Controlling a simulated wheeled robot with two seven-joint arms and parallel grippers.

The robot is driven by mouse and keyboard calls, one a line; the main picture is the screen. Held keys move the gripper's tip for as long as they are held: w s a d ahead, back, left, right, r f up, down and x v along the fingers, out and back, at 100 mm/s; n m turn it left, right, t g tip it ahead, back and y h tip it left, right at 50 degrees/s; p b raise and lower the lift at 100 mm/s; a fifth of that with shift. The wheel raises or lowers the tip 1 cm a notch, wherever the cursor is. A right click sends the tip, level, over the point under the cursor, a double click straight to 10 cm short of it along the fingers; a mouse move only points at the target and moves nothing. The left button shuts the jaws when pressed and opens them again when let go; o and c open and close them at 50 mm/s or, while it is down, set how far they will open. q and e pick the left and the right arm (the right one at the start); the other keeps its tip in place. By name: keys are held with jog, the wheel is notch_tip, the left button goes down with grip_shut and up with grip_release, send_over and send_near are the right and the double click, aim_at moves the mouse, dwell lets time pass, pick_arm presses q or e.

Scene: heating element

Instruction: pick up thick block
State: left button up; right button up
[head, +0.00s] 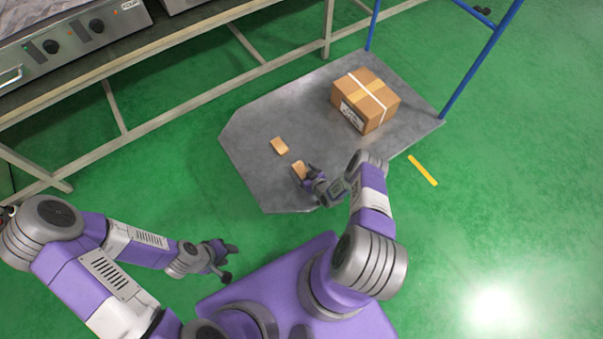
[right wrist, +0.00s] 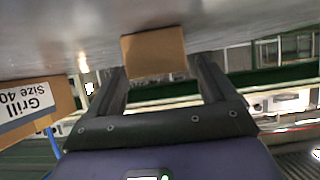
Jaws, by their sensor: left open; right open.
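Two small tan blocks lie on the grey metal platform (head: 240,140). One block (head: 279,146) lies further left and back. The other block (head: 299,169) is right beside my right gripper (head: 308,176). In the right wrist view a tan block (right wrist: 153,52) sits ahead of the open fingers, roughly centred between them, against the grey surface. I cannot tell which block is thicker. My right gripper (right wrist: 163,90) is open with nothing held. My left gripper (head: 227,262) is open and empty over the green floor, away from the blocks.
A taped cardboard box (head: 365,100) stands on the platform at the back right; its label shows in the right wrist view (right wrist: 28,100). A blue frame (head: 480,62) rises at the platform's far end. A work table (head: 180,50) with grill units runs along the upper left.

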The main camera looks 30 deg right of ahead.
jog(key=shift+c, duration=0.4)
jog(key=c, duration=1)
jog(key=shift+r, duration=0.1)
